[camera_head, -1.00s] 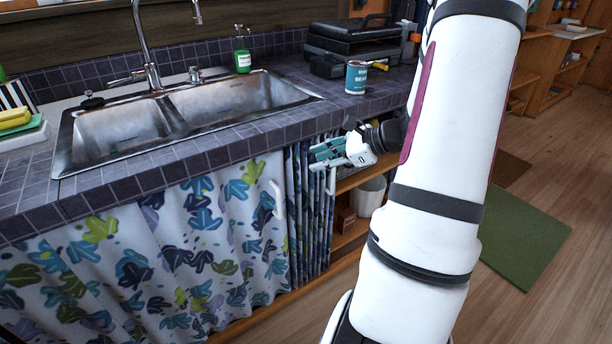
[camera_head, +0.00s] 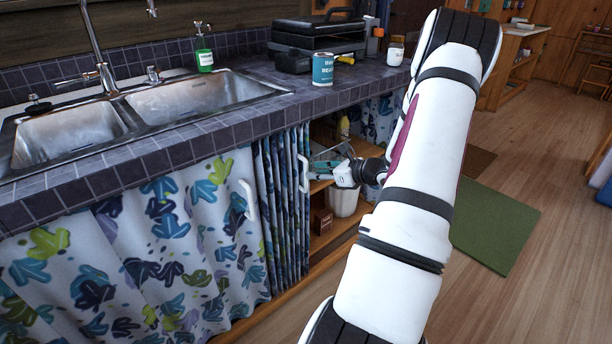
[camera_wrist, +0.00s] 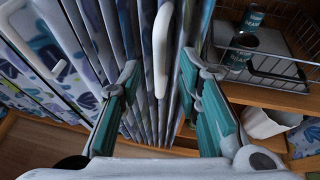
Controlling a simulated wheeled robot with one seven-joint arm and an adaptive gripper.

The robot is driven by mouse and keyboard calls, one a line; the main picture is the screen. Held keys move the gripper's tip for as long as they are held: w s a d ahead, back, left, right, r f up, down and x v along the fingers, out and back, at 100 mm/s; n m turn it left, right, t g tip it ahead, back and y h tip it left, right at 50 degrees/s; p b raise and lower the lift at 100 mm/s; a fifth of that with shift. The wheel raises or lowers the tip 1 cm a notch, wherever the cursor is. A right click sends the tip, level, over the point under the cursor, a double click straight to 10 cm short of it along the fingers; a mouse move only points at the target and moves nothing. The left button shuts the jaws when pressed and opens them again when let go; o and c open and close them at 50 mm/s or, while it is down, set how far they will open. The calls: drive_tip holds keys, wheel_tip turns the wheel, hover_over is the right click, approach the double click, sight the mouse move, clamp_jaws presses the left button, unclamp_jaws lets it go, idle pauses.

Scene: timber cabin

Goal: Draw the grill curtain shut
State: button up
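The grill curtain (camera_head: 284,205), a dark leafy cloth, hangs bunched in tight pleats below the counter under the grill (camera_head: 318,42). Its white upright handle (camera_head: 304,172) is on the right edge of the bunch. My gripper (camera_head: 318,166) is just right of this handle, its teal fingers pointing left. In the wrist view my gripper (camera_wrist: 160,68) is open, with the handle (camera_wrist: 161,48) seen between the fingers and the pleats (camera_wrist: 118,30) behind. I cannot tell whether the fingers touch the handle or cloth.
Right of the pleats is an open shelf bay with a white bin (camera_head: 344,202), a brown box (camera_head: 322,221) and a wire rack (camera_wrist: 265,65) holding cans. A spread sink curtain (camera_head: 130,260) with its own handle (camera_head: 249,200) hangs left. The can (camera_head: 323,69) stands on the counter.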

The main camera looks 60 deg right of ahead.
drive_tip(key=b, duration=0.1)
hover_over(306, 191)
drive_tip(key=shift+w+d+f, duration=0.1)
drive_tip(key=shift+d+f, duration=0.05)
drive_tip(key=shift+f, duration=0.35)
drive_tip(key=shift+w+d+f, duration=0.1)
drive_tip(key=shift+d+f, duration=0.05)
drive_tip(key=shift+f, duration=0.3)
clamp_jaws()
